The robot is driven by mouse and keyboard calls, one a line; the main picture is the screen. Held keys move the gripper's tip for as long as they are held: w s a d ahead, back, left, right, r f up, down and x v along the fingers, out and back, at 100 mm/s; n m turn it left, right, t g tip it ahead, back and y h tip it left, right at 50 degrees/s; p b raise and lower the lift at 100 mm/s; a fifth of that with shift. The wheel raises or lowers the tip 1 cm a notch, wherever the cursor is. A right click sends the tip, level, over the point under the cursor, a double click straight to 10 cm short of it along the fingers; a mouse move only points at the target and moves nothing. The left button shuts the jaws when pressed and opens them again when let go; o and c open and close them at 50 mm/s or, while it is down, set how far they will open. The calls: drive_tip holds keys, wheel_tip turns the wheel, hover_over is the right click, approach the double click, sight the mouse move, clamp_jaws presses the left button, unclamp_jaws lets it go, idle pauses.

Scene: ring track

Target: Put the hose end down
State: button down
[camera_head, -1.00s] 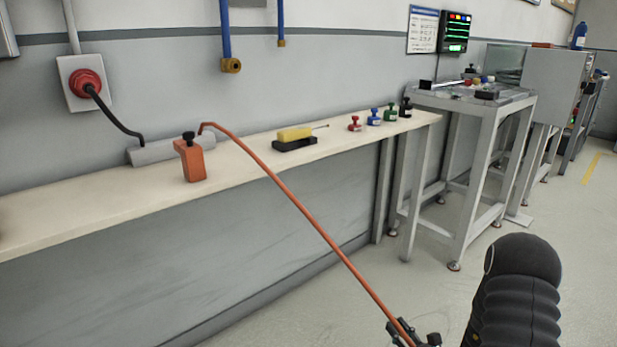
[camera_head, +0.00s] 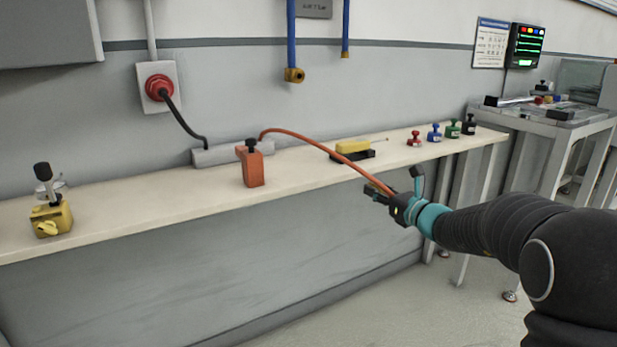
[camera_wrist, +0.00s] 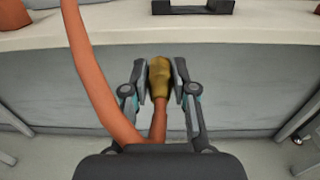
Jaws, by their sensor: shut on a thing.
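An orange hose (camera_head: 330,154) runs from behind the orange block on the bench to my gripper (camera_head: 383,193). In the wrist view my gripper (camera_wrist: 160,80) is shut on the brass hose end (camera_wrist: 159,76), with one finger on each side of it. The hose end points forward, toward the bench. The hose (camera_wrist: 88,75) also passes along the left side of the wrist view. My gripper is in front of the bench's front edge, apart from the bench. The hose end is hard to make out in the head view.
The pale bench (camera_head: 130,215) bears an orange block (camera_head: 252,166), a yellow-and-black item (camera_head: 353,150), several coloured knobs (camera_head: 434,132) and a yellow block with a black knob (camera_head: 50,215). Blue pipes with a brass outlet (camera_head: 294,75) hang on the wall. Bare bench top lies left of the orange block.

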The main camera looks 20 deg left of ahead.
drive_tip(key=s+a+r, duration=0.1)
drive_tip(key=a+r, duration=0.2)
drive_tip(key=r, duration=0.4)
drive_tip(key=s+a+r, duration=0.2)
drive_tip(key=r, duration=0.6)
drive_tip(key=b, duration=0.1)
hover_over(310, 177)
drive_tip(key=shift+m+t, duration=0.3)
wheel_tip(310, 177, down, 7)
drive_tip(key=shift+r, duration=0.1)
drive_tip(key=shift+f+b, duration=0.45)
drive_tip(key=shift+f, duration=1.55)
drive_tip(key=shift+f, duration=0.15)
drive_tip(key=c, duration=0.9)
unclamp_jaws()
drive_tip(key=b+v, duration=0.1)
drive_tip(key=v, duration=1.1)
drive_tip(key=shift+a+r+b, duration=0.1)
drive_tip(key=shift+r+b, duration=0.2)
drive_tip(key=shift+r, duration=0.05)
